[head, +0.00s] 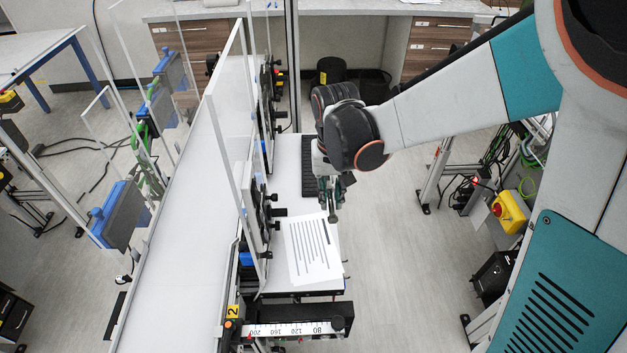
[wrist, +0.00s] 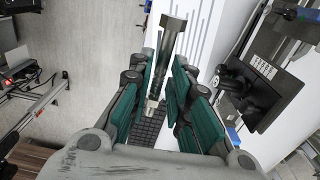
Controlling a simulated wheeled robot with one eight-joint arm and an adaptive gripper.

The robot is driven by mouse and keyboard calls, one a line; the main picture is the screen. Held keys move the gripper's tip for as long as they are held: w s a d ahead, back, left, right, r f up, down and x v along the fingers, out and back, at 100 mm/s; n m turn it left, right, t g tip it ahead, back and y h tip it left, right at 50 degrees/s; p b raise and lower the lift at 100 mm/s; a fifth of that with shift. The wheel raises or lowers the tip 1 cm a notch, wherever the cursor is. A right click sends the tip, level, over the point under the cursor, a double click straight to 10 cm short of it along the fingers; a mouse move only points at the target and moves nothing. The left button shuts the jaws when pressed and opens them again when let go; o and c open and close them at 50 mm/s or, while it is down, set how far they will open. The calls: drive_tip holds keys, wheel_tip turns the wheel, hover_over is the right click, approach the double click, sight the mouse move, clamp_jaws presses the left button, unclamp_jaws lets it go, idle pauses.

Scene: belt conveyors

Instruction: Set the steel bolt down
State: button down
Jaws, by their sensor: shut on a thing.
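My gripper (head: 332,186) hangs below the dark wrist joint, over the narrow white table (head: 288,170) in the head view. In the wrist view, the steel bolt (wrist: 163,50) is a long dark shaft with a wider end. It lies between the teal fingers of my gripper (wrist: 163,88), which are shut on it. The wider end points away from the palm, past the fingertips. In the head view the bolt (head: 333,216) shows small below the fingers, above the table near the printed sheet. The gap beneath it is hard to judge.
A white printed sheet (head: 312,250) lies on the table, with a black keyboard (head: 308,165) behind it. Clear upright panels (head: 222,150) and the white belt (head: 185,240) stand to the left. A ruler (head: 290,329) marks the near end. Open floor lies to the right.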

sight(320, 247)
drive_tip(key=f+b, duration=0.4)
drive_tip(key=f, duration=0.1)
drive_tip(key=s+a+f+b, duration=0.1)
drive_tip(key=f+b, duration=0.3)
drive_tip(key=f, duration=0.2)
drive_tip(key=a+f+b, duration=0.1)
drive_tip(key=f+b, duration=0.3)
drive_tip(key=f, duration=0.2)
drive_tip(key=shift+s+a+f, duration=0.1)
drive_tip(key=shift+s+a, duration=0.05)
drive_tip(key=shift+s, duration=0.1)
drive_tip(key=shift+f, duration=0.2)
drive_tip(key=c, duration=1.5)
unclamp_jaws()
drive_tip(key=shift+r, duration=0.1)
wheel_tip(320, 247, up, 12)
drive_tip(key=p, duration=0.3)
drive_tip(key=shift+a+r, duration=0.1)
